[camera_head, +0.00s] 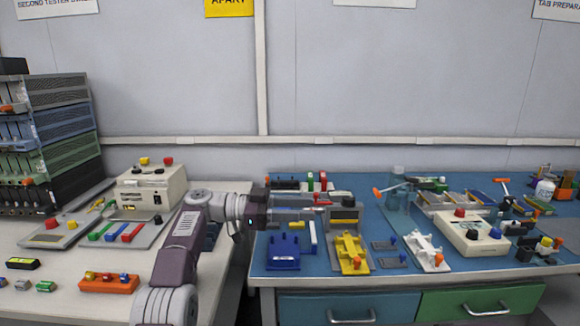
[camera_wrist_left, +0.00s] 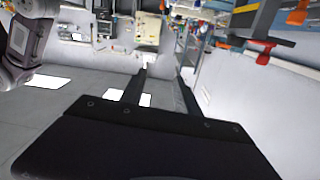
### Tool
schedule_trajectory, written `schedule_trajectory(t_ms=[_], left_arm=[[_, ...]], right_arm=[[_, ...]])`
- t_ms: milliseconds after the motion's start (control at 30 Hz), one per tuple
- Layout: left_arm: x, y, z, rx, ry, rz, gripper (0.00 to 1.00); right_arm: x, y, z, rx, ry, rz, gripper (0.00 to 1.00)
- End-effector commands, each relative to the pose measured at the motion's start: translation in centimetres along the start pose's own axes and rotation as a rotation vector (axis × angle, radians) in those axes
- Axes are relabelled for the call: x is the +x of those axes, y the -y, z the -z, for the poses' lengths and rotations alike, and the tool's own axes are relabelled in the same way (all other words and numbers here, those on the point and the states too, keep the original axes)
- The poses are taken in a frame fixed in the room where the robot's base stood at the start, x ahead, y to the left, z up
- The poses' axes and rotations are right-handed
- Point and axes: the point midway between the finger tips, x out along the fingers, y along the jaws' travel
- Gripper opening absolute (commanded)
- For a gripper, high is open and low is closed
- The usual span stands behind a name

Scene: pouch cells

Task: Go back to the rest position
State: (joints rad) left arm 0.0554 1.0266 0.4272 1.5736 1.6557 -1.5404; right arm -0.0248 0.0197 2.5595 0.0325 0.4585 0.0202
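My left arm rises from the bottom of the head view and bends to the right. My left gripper (camera_head: 318,213) hangs over the left part of the blue-topped bench (camera_head: 262,268), pointing right. In the left wrist view its two dark fingers (camera_wrist_left: 162,88) stand apart with nothing between them, so it is open and empty. Whether it touches anything below cannot be told. My right gripper is not in view.
Near the gripper are a blue fixture (camera_head: 283,252), a yellow fixture (camera_head: 351,254) and a white fixture (camera_head: 426,250). A beige tester (camera_head: 152,188) and an orange block (camera_head: 108,284) stand on the left bench (camera_head: 60,305). A gap separates the benches.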

Motion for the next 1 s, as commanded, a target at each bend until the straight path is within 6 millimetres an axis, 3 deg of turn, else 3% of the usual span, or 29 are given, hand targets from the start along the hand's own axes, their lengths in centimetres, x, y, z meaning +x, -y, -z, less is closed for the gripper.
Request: schedule_trajectory(t_ms=[100, 200, 367, 467, 567, 667, 800, 1000], left_arm=[[0.5, -1.2, 2.3, 0.009, 0.015, -0.009, 0.38], [0.9, -2.2, 2.9, -0.017, 0.060, -0.006, 0.38], [1.4, -3.3, 1.6, -0.119, 0.174, 0.040, 0.38], [1.2, -4.4, -0.5, -0.237, 0.277, 0.094, 0.38], [0.3, -6.5, -4.2, -0.408, 0.424, 0.179, 0.38], [-2.0, -10.6, -10.1, -0.631, 0.621, 0.308, 0.38], [-7.2, -18.1, -18.4, -0.895, 0.898, 0.520, 0.38], [-13.9, -27.1, -25.8, -1.083, 1.159, 0.777, 0.38]], right_arm=[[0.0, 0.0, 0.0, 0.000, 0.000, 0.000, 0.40], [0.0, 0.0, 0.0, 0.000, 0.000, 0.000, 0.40], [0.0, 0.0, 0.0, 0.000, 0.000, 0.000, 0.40], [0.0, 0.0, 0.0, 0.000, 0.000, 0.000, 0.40], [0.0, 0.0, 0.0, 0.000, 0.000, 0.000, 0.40], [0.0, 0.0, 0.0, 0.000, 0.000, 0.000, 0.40], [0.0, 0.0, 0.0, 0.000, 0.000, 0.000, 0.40], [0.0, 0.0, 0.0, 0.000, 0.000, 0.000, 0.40]])
